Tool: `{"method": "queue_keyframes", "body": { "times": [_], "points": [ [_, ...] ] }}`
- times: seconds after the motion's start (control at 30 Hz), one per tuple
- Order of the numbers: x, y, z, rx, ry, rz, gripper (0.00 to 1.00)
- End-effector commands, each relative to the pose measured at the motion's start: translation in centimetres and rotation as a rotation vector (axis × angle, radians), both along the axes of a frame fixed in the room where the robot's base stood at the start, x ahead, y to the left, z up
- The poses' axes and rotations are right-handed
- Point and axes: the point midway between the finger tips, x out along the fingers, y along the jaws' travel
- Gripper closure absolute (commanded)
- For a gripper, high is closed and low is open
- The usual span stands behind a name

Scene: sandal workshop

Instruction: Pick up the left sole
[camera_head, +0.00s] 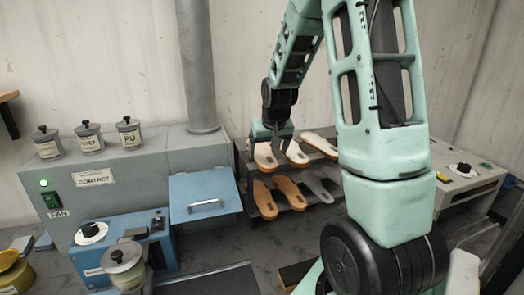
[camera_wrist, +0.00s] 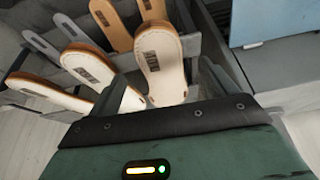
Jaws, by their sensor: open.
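Three pale soles with tan edges lie tilted on the upper shelf of a rack: the leftmost sole (camera_head: 265,157), a middle sole (camera_head: 297,154) and a right sole (camera_head: 321,145). My gripper (camera_head: 270,143) is open at the upper end of the leftmost sole and partly hides that end. In the wrist view the picture is turned round, and the leftmost sole (camera_wrist: 160,62) lies between my open fingers, while the middle sole (camera_wrist: 88,66) is outside them. I cannot tell whether the fingers touch the sole.
The lower shelf holds two tan soles (camera_head: 264,199) and grey soles (camera_head: 318,187). A grey cabinet with a blue flap (camera_head: 203,190) stands close to the rack's left. A grey machine (camera_head: 465,180) stands to the right. Several jars (camera_head: 129,132) stand on the cabinet.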

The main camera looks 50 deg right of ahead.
Motion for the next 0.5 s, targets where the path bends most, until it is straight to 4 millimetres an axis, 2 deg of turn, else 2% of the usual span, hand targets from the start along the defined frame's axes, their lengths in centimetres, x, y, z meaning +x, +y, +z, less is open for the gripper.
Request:
{"method": "queue_keyframes", "body": {
  "times": [0.23, 0.5],
  "points": [
    [0.8, -0.5, -2.5, 0.003, 0.004, 0.000, 0.15],
    [1.1, -0.7, -3.2, 0.001, 0.001, 0.000, 0.15]
  ]
}}
